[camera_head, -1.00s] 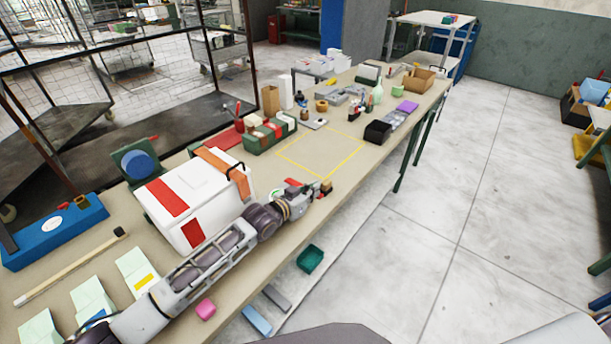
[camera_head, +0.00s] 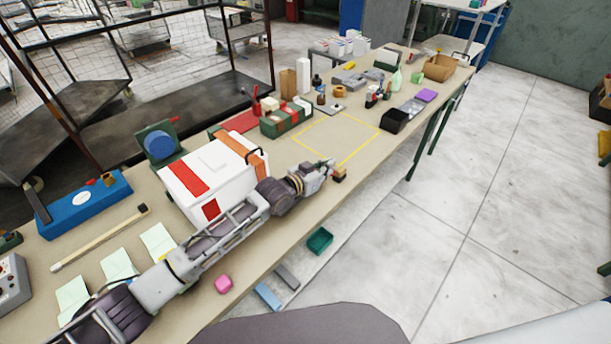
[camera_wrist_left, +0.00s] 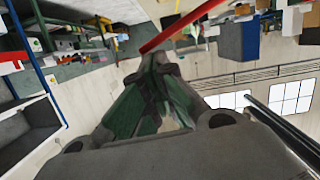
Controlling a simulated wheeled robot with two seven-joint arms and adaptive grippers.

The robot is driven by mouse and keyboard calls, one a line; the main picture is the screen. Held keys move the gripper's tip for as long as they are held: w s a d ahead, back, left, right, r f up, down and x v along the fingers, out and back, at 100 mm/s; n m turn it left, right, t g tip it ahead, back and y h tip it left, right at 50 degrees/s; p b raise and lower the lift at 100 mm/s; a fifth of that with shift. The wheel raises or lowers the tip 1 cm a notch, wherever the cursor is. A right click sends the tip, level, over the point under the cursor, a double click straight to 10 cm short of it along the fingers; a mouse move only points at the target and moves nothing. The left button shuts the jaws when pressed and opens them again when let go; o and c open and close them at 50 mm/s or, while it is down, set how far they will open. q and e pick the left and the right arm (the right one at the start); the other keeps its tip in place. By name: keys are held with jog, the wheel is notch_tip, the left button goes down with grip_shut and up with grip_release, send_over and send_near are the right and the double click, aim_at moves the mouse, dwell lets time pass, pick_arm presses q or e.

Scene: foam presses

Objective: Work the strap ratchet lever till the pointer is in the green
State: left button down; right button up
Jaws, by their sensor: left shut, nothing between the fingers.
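A white box (camera_head: 188,192) with red patches stands on the bench, with an orange strap (camera_head: 239,143) over its far end and a black loop (camera_head: 257,163) by the strap. My left gripper (camera_head: 329,168) is shut and empty, past the box's right side near the bench's front edge. A small orange-brown block (camera_head: 339,175) sits close by its fingertips; I cannot tell if they touch. In the left wrist view, a red bar (camera_wrist_left: 185,26) lies just beyond the shut fingers (camera_wrist_left: 158,62). No pointer or green zone shows clearly; my arm hides the box's near side. My right gripper is out of view.
A yellow-outlined area (camera_head: 335,137) of the bench is clear. A green crate (camera_head: 286,123) stands behind it and a black bin (camera_head: 394,121) to its right.

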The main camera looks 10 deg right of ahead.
pick_arm(q)
jog(key=b+v, duration=0.1)
jog(key=v, duration=0.8)
jog(key=shift+s+a, duration=0.2)
jog(key=shift+a, duration=0.1)
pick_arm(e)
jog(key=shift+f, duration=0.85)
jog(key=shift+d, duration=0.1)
pick_arm(q)
jog(key=shift+f, duration=0.1)
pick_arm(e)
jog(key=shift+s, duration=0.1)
